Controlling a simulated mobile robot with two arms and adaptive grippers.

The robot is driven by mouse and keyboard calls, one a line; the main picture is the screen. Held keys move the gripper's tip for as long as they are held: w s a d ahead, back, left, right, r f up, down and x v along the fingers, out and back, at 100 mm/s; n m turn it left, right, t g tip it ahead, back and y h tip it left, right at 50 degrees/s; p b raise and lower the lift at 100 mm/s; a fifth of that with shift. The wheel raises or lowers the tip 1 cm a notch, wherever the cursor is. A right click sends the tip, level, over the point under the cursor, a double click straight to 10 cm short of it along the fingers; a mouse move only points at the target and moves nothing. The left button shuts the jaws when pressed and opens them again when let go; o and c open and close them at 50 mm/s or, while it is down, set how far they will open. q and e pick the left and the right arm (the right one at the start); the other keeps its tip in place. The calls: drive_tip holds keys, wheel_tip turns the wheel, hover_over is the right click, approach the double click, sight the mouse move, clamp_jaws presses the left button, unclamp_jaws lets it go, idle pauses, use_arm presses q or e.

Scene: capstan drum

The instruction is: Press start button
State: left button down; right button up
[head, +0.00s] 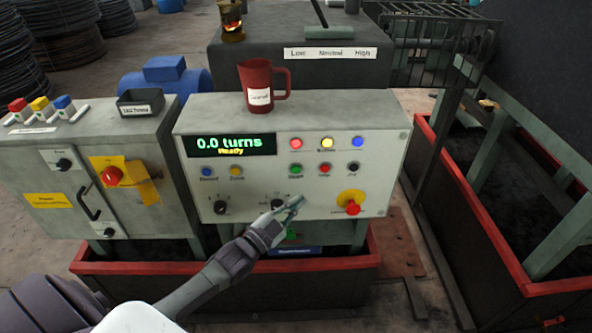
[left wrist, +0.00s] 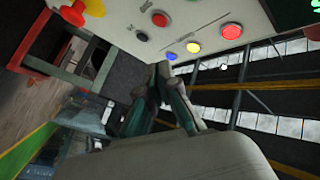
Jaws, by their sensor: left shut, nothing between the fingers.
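The green start button (head: 296,170) is on the light grey control panel (head: 240,187), left of a red button (head: 325,169) and a black jog button (head: 353,168). My left gripper (head: 297,203) is shut and empty, in front of the panel's lower part, below the start button in the picture. A gap to the panel cannot be judged there. In the left wrist view the shut fingertips (left wrist: 163,72) show near the edge of the panel with its red, yellow and blue lamps. My right gripper is not in view.
A red emergency stop (head: 352,206) on a yellow base is right of the gripper. The display (head: 230,143) reads 0.0 turns, Ready. A red mug (head: 262,86) stands on the panel's top. A red-rimmed bin (head: 330,263) is below.

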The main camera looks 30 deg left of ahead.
sight(296, 169)
use_arm(q)
drive_tip(key=shift+w+a+f, duration=0.1)
drive_tip(key=shift+w+a+b, duration=0.75)
drive_tip(key=shift+w+b, duration=0.2)
drive_tip(key=shift+w, duration=0.25)
drive_tip(key=shift+w+a+b, duration=0.75)
drive_tip(key=shift+w+b, duration=0.2)
drive_tip(key=shift+w, duration=0.3)
drive_tip(key=shift+w+a+b, duration=0.75)
drive_tip(key=shift+w+b, duration=0.2)
drive_tip(key=shift+w, duration=0.25)
drive_tip(key=shift+w, duration=0.1)
drive_tip(key=shift+w+a, duration=0.2)
drive_tip(key=shift+w, duration=0.05)
